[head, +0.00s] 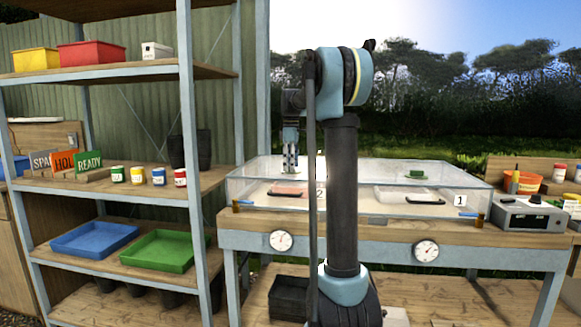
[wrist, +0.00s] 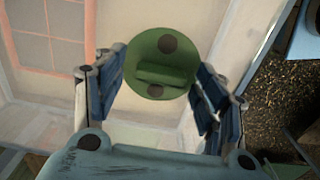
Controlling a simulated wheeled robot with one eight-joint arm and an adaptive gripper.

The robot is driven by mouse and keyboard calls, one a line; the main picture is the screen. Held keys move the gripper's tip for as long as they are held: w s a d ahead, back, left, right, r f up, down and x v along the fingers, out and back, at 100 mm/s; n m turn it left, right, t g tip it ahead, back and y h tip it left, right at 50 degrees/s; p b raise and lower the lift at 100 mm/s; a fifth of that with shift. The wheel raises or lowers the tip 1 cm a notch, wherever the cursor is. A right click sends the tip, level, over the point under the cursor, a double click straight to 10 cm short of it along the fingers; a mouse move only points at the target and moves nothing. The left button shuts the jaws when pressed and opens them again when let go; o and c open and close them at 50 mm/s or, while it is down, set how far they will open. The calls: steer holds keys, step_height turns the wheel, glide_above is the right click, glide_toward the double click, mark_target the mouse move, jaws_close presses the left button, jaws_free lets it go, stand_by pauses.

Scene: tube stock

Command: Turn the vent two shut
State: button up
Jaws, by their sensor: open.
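A green round vent (wrist: 160,62) with a raised bar handle and two dark round spots shows in the wrist view. It sits on the clear lid of the propagator case (head: 345,207). Its bar runs nearly across the picture, and the spots lie above and below the bar. My gripper (head: 290,165) points down over the left half of the case, near the label 2 (head: 320,193). In the wrist view its blue-padded fingers stand apart, one on each side of the vent; contact cannot be told. In the head view this vent is hidden behind my gripper.
Another green vent (head: 415,174) sits on the right half of the lid, near the label 1 (head: 460,200). Two dials (head: 426,251) are on the bench front. A shelf rack (head: 188,130) stands close on the left. A grey device (head: 527,215) stands right of the case.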

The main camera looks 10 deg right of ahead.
steer(key=shift+c, duration=0.2)
steer(key=c, duration=1)
steer(key=shift+m, duration=0.3)
steer(key=m, duration=0.8)
steer(key=shift+m, duration=0.4)
steer(key=m, duration=0.4)
steer(key=shift+m, duration=2.2)
